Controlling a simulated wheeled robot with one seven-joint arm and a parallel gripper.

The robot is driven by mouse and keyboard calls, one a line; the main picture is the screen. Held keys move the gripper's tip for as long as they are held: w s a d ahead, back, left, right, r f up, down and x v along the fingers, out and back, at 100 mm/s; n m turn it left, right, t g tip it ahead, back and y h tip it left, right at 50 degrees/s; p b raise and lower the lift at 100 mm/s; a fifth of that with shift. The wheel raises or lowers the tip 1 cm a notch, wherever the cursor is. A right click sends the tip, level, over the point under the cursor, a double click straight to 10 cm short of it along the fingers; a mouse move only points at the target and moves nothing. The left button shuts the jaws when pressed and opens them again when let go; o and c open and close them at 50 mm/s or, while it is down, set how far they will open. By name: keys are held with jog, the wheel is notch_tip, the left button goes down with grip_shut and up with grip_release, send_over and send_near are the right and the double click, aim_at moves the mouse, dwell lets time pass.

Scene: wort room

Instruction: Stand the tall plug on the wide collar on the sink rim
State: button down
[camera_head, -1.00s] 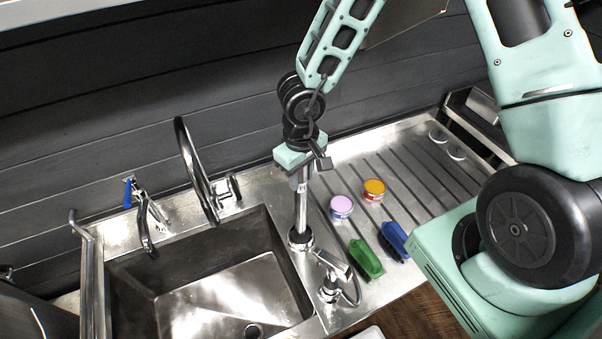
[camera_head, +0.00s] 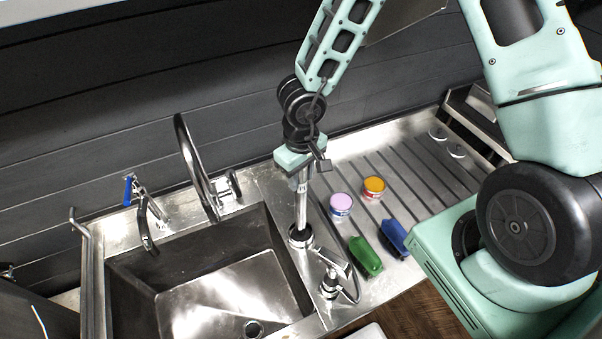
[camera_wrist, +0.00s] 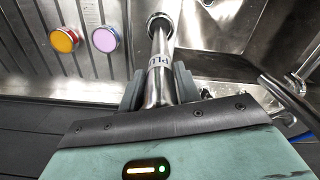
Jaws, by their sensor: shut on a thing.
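The tall plug (camera_head: 302,205) is a slim metal tube with a dark lower end, upright in the head view. My gripper (camera_head: 302,178) is shut on its upper part. The wide collar (camera_head: 300,241) is a round metal ring on the sink rim, right of the basin. The plug's lower end is at the collar's opening; I cannot tell whether it rests fully in it. In the wrist view the plug (camera_wrist: 161,62) runs from between my fingers (camera_wrist: 159,90) to the collar (camera_wrist: 158,20), with a printed label on it.
A fitting with a lever (camera_head: 331,284) stands close in front of the collar. On the ribbed drainboard are a lilac-topped tin (camera_head: 341,206), an orange-topped tin (camera_head: 373,188), a green brush (camera_head: 365,256) and a blue one (camera_head: 394,239). A curved faucet (camera_head: 193,165) stands behind the basin (camera_head: 215,285).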

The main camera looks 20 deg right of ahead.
jog(key=shift+f, duration=0.15)
dwell(0.7)
jog(key=c, duration=0.9)
grip_release()
notch_tip(320, 180, up, 17)
jog(key=shift+r, duration=0.2)
